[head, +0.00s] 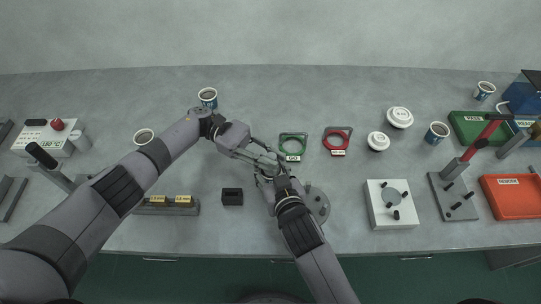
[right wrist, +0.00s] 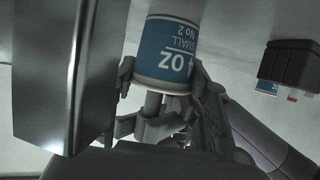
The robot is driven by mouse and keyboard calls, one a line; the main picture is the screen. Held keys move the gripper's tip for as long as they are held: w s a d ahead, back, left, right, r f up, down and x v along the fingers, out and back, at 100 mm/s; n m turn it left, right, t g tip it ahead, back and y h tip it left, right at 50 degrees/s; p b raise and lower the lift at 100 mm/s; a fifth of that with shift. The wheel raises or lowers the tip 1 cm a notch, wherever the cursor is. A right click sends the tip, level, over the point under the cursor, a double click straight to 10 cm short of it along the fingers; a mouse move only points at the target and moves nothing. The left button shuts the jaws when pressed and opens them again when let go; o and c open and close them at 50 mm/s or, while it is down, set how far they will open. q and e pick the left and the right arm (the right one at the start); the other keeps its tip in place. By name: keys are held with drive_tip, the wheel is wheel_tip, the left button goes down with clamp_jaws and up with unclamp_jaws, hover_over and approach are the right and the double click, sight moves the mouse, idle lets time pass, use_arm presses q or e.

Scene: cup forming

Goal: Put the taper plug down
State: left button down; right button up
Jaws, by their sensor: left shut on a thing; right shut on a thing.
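The taper plug (right wrist: 153,104) shows in the right wrist view only as a grey stem at the mouth of a paper cup (right wrist: 165,50) with a blue "4 oz small" label. The rest of the plug is hidden. My right gripper (head: 272,176) appears shut on the stem; it also shows in the right wrist view (right wrist: 155,128). My left gripper (head: 262,158) meets it above the middle of the table. It seems to be shut on the cup, with dark fingers beside the cup's sides. In the head view the grippers cover cup and plug.
A grey round base (head: 318,207) stands right of my right arm, and a black block (head: 232,197) to the left. Green (head: 291,152) and red (head: 334,148) rings lie behind. A white block (head: 378,217), a clamp fixture (head: 447,200) and an orange bin (head: 515,200) stand right.

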use_arm(q)
drive_tip(key=c, duration=1.8)
unclamp_jaws()
drive_tip(key=shift+s+a+f, duration=0.1)
drive_tip(key=shift+s+f, duration=0.05)
drive_tip(key=shift+f, duration=0.35)
drive_tip(key=shift+c, duration=0.2)
drive_tip(key=shift+o, duration=0.6)
drive_tip(key=shift+f, duration=0.1)
use_arm(e)
drive_tip(key=shift+r, duration=0.1)
use_arm(q)
drive_tip(key=shift+a+r, duration=0.1)
drive_tip(key=shift+r, duration=0.55)
use_arm(e)
drive_tip(key=shift+d, duration=0.1)
use_arm(q)
drive_tip(key=v, duration=0.7)
drive_tip(key=shift+w+r, duration=0.25)
drive_tip(key=shift+a, duration=0.1)
use_arm(e)
drive_tip(key=o, duration=1.4)
drive_tip(key=shift+c, duration=0.2)
